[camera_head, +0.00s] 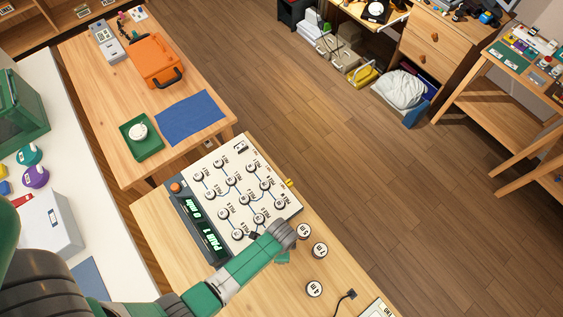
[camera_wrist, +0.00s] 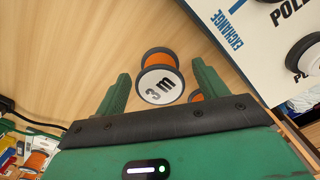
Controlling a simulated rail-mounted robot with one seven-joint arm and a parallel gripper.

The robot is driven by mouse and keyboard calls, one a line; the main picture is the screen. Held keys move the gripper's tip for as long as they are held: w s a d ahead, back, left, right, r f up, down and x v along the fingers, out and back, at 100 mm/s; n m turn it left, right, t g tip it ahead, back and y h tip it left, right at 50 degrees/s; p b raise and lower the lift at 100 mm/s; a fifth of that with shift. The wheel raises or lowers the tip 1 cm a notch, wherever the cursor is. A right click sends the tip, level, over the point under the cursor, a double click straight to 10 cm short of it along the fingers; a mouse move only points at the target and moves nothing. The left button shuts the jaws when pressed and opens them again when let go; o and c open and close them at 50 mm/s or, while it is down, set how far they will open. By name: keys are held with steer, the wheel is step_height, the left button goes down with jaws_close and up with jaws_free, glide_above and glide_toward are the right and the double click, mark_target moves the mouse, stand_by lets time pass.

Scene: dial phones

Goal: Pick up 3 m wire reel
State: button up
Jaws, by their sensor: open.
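The 3 m wire reel (camera_wrist: 162,84) shows in the wrist view, with a white face marked "3 m", dark rims and an orange winding. It is on the light wooden table, between and slightly beyond my fingertips. My gripper (camera_wrist: 163,74) is open, one finger on each side of the reel, with no clear contact seen. In the head view my gripper (camera_head: 283,257) is mostly hidden by my arm at the edge of the panel, and I cannot make out the 3 m reel there.
Other white-faced reels, an upper one (camera_head: 303,231), a middle one (camera_head: 320,250) and a lower one (camera_head: 314,289), stand right of my gripper. The exchange panel (camera_head: 232,160) with several round posts lies behind it. A black cable (camera_head: 346,297) lies near the front.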

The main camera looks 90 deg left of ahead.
steer(key=shift+f, duration=0.45)
steer(key=c, duration=1.1)
steer(key=shift+r, duration=0.1)
steer(key=shift+r, duration=0.3)
steer(key=r, duration=0.3)
steer(key=shift+s+d, duration=0.25)
steer(key=s+d, duration=0.3)
steer(key=s+d+r, duration=0.1)
steer(key=s+d, duration=0.6)
steer(key=s, duration=0.1)
steer(key=shift+d+r, duration=0.15)
steer(key=shift+d, duration=0.15)
